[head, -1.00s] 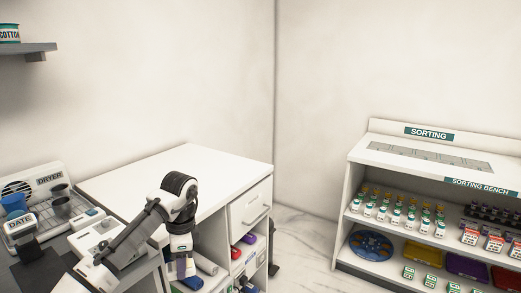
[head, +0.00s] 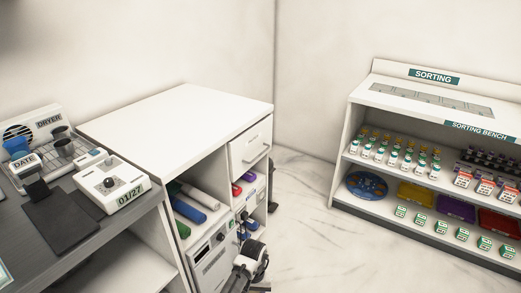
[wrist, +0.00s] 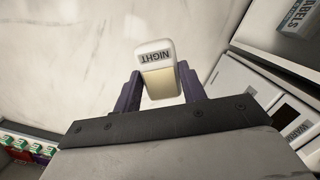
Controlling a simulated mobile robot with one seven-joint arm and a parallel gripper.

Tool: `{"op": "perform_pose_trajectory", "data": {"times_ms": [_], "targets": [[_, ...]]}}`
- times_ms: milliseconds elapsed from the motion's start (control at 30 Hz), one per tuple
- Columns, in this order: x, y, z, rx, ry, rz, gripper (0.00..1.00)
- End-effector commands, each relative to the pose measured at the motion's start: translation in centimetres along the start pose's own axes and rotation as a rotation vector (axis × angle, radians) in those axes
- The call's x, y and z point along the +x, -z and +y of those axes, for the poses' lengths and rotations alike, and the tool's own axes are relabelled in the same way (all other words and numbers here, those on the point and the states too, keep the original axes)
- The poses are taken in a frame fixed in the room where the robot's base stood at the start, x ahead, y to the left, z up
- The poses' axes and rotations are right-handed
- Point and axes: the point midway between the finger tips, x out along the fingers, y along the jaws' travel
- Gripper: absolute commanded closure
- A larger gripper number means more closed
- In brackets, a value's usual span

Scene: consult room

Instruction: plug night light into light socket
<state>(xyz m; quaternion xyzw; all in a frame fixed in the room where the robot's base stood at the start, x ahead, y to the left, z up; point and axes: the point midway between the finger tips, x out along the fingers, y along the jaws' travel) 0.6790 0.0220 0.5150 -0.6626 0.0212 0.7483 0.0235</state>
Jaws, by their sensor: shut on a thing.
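The night light (wrist: 161,84) is a small white block with a cream lower part, marked NIGHT, which reads upside down in the wrist view. My gripper (wrist: 160,88) is shut on it, with one dark finger on each side. Marbled floor lies behind it in the wrist view. In the head view only part of my arm shows at the bottom, and the night light cannot be made out there. I cannot make out the light socket in either view.
A white cabinet (head: 176,112) with open shelves and a drawer stands at the centre left; its shelves also show at right in the wrist view. A sorting bench (head: 428,104) stands at right. Marble floor (head: 310,235) is clear between them. A dark desk (head: 95,240) stands at left.

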Motion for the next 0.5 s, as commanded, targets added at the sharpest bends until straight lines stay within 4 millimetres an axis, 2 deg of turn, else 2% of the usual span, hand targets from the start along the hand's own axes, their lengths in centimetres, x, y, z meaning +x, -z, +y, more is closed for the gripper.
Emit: {"op": "perform_pose_trajectory", "data": {"times_ms": [100,200,500], "targets": [[1.4,-0.6,1.7,-0.044,-0.007,-0.001,0.82],[1.8,-0.8,2.2,-0.062,-0.007,0.001,0.82],[1.9,-0.8,2.3,-0.064,-0.007,0.001,0.82]]}}
